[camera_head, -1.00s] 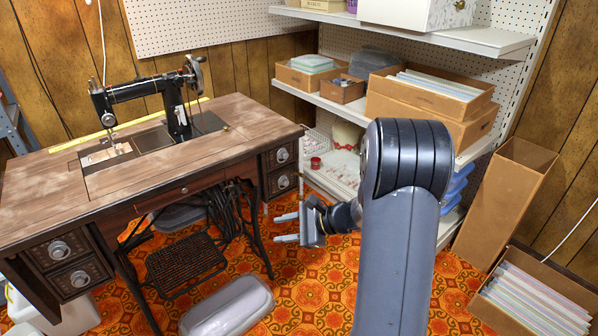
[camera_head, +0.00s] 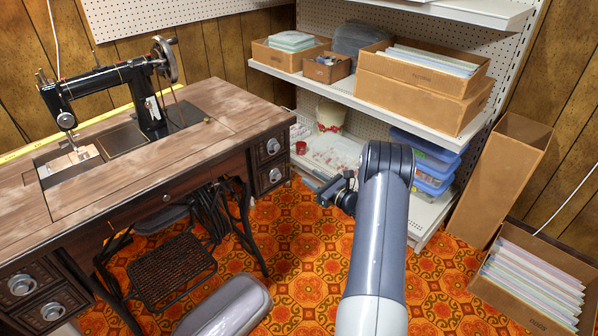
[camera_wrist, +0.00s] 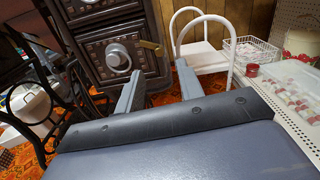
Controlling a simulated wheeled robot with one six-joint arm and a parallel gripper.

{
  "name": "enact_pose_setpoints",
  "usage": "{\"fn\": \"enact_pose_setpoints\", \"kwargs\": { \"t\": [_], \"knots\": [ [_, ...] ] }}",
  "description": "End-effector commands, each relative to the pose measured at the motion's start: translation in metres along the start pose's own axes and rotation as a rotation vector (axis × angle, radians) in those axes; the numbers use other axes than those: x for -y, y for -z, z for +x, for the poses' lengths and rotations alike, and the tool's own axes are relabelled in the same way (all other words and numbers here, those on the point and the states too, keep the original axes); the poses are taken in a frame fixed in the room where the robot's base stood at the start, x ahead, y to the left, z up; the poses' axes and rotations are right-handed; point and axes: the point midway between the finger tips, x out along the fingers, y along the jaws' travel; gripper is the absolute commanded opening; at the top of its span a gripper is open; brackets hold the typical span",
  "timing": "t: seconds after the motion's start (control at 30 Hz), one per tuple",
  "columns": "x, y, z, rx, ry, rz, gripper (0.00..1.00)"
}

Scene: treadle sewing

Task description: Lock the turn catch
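A small brass piece (camera_wrist: 150,46) shows at the right edge of the dark carved drawer stack (camera_wrist: 92,22) in the wrist view. It looks like the turn catch, but its exact setting is too small to tell. A round metal knob (camera_wrist: 117,58) is on the drawer front to its left. My gripper (camera_wrist: 160,67) is open and empty, its two grey fingers apart and pointing toward the drawer stack, with the brass piece above the gap between them. In the head view my gripper (camera_head: 335,189) hangs right of the sewing table's drawers (camera_head: 272,147), apart from them.
The sewing table (camera_head: 215,112) carries a black machine (camera_head: 140,85). A white shelf (camera_head: 360,98) with boxes stands behind my arm. A white tubular stool (camera_wrist: 205,57) shows right of the drawers. A pale rounded case (camera_head: 232,308) lies on the patterned floor.

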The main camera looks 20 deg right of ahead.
Motion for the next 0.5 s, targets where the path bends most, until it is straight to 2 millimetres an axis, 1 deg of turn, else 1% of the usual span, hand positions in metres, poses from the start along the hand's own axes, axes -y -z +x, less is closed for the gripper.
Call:
{"fn": "enact_pose_setpoints", "kwargs": {
  "t": [0.03,0.2,0.33,0.5],
  "knots": [
    [-0.002,0.002,0.011,0.0,-0.004,-0.002,0.36],
    [-0.002,0.002,0.042,0.0,-0.004,-0.001,0.36],
    [-0.001,0.001,0.057,0.0,-0.003,-0.002,0.36],
    [-0.001,0.0,0.065,0.0,-0.001,0.0,0.36]
  ]
}}
